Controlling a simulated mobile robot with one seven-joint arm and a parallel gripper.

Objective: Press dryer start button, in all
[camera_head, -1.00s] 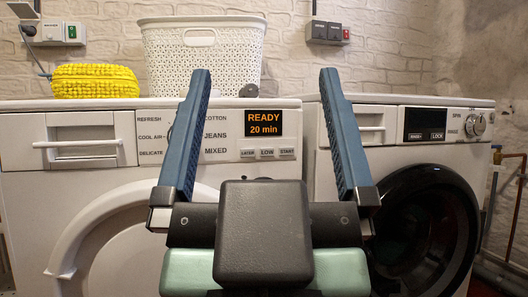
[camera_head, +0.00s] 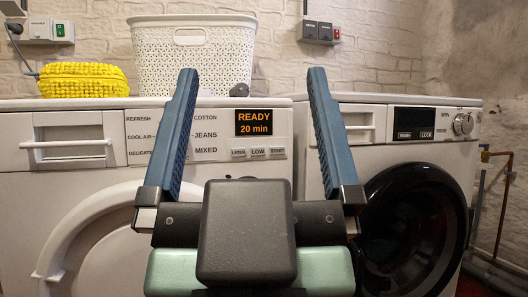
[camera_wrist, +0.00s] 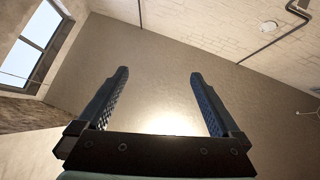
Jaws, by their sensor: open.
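The dryer (camera_head: 225,172) is the white machine on the left, with a round door low on its front. Its display (camera_head: 254,122) reads "READY 20 min" in orange. The start button (camera_head: 277,152) is the rightmost of a row of small labelled buttons under the display. My gripper (camera_head: 252,75) is open and empty, fingers pointing up, in front of the dryer and the gap beside it. The start button shows between the two fingers in the head view. The left finger hides part of the dryer's panel. The wrist view shows my gripper (camera_wrist: 158,75) against wall and ceiling, with no dryer in sight.
A washing machine (camera_head: 366,162) with a dark round door (camera_head: 412,225) stands to the right. A white basket (camera_head: 190,65) and a yellow textured item (camera_head: 83,80) sit on top of the dryer. Pipes (camera_head: 500,200) run along the right wall.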

